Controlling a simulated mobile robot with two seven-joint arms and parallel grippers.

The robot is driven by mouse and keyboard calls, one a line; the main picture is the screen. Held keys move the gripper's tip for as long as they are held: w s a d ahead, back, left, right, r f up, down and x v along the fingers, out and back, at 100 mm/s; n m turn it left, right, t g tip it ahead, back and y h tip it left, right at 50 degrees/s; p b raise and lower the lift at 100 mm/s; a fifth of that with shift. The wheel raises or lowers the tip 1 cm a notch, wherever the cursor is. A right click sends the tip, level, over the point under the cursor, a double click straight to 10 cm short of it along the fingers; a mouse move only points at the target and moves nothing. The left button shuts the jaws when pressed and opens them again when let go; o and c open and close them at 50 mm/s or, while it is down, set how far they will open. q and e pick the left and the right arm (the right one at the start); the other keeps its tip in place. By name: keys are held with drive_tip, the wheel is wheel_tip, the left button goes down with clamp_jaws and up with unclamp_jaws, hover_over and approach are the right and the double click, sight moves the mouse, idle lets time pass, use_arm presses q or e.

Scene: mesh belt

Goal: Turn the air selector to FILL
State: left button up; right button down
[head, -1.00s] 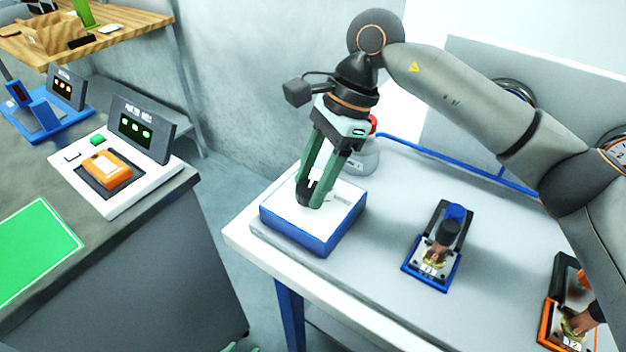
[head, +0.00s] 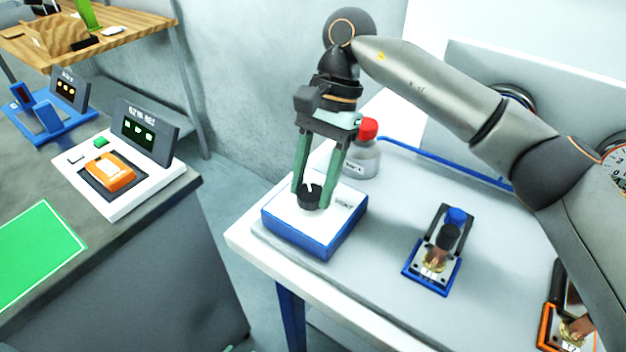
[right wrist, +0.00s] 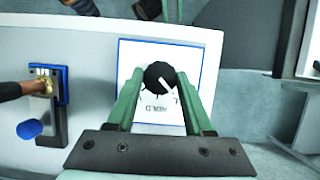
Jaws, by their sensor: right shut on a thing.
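The air selector is a black round knob (head: 310,196) with a white pointer mark, on the white top of a blue-sided box (head: 347,215) at the table's near left corner. My right gripper (head: 311,203) reaches down from above, its green fingers shut on the knob from both sides. In the right wrist view the knob (right wrist: 160,76) sits between the fingertips, and its white pointer slants. Printed lettering by the knob is partly readable as "HOLD"; other labels are too small or covered. My left gripper is not in view.
A red-capped grey bottle (head: 362,155) stands behind the box, with a blue hose (head: 430,158) nearby. A blue-framed fixture (head: 436,255) and an orange-framed one (head: 566,325) stand to the right. A separate counter at left holds a white device (head: 125,190).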

idle(0.3)
drive_tip(key=shift+c, duration=1.4)
unclamp_jaws()
drive_tip(key=p+v, duration=0.2)
drive_tip(key=v, duration=1)
drive_tip(key=shift+r, duration=0.3)
drive_tip(key=shift+s, duration=0.1)
